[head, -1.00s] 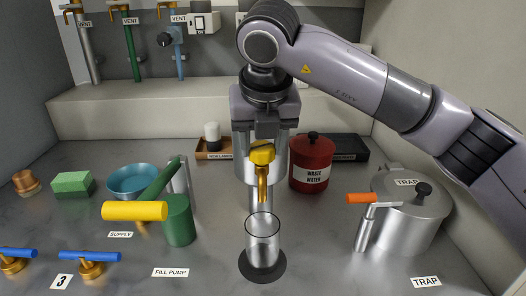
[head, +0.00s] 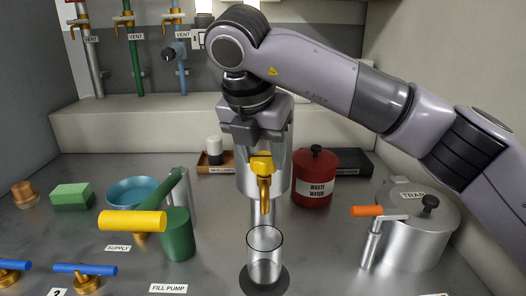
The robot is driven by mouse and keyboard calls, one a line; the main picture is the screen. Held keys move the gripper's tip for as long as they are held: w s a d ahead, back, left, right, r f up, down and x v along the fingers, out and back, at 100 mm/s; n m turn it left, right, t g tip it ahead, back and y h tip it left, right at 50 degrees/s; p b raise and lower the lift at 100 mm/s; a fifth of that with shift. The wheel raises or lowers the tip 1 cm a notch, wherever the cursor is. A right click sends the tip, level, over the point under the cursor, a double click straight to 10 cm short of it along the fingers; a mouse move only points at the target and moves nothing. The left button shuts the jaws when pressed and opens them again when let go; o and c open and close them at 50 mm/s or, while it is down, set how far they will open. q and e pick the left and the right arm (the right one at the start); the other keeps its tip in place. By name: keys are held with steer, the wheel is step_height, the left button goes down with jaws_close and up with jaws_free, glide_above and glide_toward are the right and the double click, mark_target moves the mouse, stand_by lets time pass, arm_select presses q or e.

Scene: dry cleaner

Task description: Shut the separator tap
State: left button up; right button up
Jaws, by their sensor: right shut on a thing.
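The separator is a steel cylinder (head: 279,178) standing upright at the middle of the counter, partly hidden behind my right gripper. Its tap has a yellow handle (head: 261,164) above a brass spout (head: 264,192) that points down. My right gripper (head: 257,143) reaches down from above and is shut at the top of the yellow handle; the fingers hide part of it. A clear glass (head: 264,262) stands under the spout on a dark round base (head: 283,283) and looks empty. I cannot make out any stream from the spout. My left gripper is out of view.
A red waste-water can (head: 315,182) stands right of the separator, and a steel trap pot (head: 420,240) with an orange-handled tap (head: 367,211) further right. A green fill pump (head: 178,235) with a yellow grip (head: 132,221) stands left. Blue-handled valves (head: 85,269) are front left.

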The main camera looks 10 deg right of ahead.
steer(key=o, duration=1)
steer(key=shift+o, duration=0.2)
steer(key=v, duration=0.7)
steer(key=shift+p, duration=0.45)
steer(key=shift+s, duration=0.1)
